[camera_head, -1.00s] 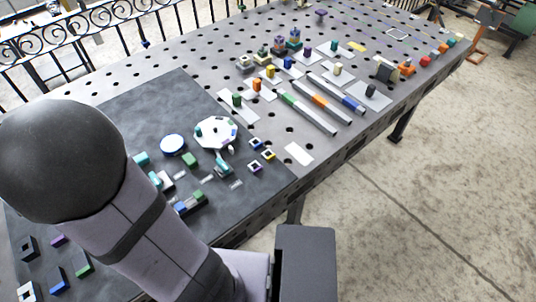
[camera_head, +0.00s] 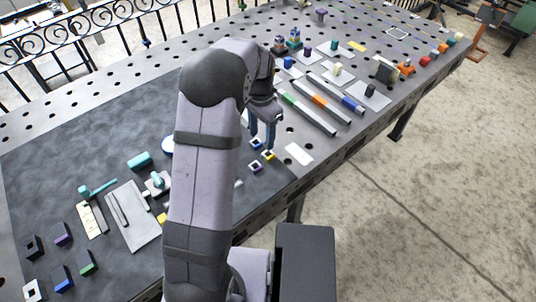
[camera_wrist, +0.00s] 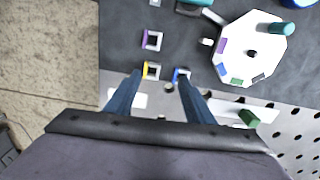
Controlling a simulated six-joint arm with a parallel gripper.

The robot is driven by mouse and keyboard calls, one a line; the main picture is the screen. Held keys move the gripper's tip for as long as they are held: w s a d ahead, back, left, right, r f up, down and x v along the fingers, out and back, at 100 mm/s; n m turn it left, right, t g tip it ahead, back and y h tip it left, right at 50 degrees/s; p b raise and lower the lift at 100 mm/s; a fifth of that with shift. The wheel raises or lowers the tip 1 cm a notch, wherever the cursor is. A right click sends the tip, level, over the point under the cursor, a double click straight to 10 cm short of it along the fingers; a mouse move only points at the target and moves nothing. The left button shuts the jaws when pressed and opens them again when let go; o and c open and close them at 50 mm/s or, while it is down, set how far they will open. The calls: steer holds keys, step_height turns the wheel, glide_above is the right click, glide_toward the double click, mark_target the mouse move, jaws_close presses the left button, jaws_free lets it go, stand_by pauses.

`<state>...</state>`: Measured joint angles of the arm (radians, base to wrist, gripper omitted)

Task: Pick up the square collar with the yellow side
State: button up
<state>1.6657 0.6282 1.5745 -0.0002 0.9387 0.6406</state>
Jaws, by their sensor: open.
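The square collar with the yellow side (camera_head: 268,155) lies on the dark mat near the table's front edge. In the wrist view the yellow-sided collar (camera_wrist: 151,71) shows a square hole and yellow on its left side. My gripper (camera_head: 261,138) is open and empty, with its blue fingers pointing down above the collars. In the wrist view my gripper (camera_wrist: 160,80) has the yellow-sided collar between its fingertips, nearer the left one; it appears below them and apart. The right fingertip overlaps the blue-sided collar (camera_wrist: 182,74) in the picture.
A purple-sided collar (camera_wrist: 152,39) lies close by, also seen in the head view (camera_head: 255,167). A white octagonal plate (camera_wrist: 249,48) with coloured pieces lies to the right. A white card (camera_head: 299,153) and long bars (camera_head: 309,112) are on the perforated table.

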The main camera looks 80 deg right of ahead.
steer(key=shift+s+d+f+m+p, duration=0.15)
steer(key=shift+s+f+p, duration=0.1)
steer(key=shift+s+f, duration=0.3)
steer(key=shift+s+a+f+m+p, duration=0.15)
steer(key=shift+s+f+p, duration=0.15)
steer(key=shift+f, duration=0.35)
steer(key=shift+f+p, duration=0.4)
steer(key=shift+p, duration=0.05)
steer(key=shift+s+f+p, duration=0.15)
steer(key=shift+f+p, duration=0.8)
steer(key=shift+f, duration=1.2)
steer(key=c, duration=1.2)
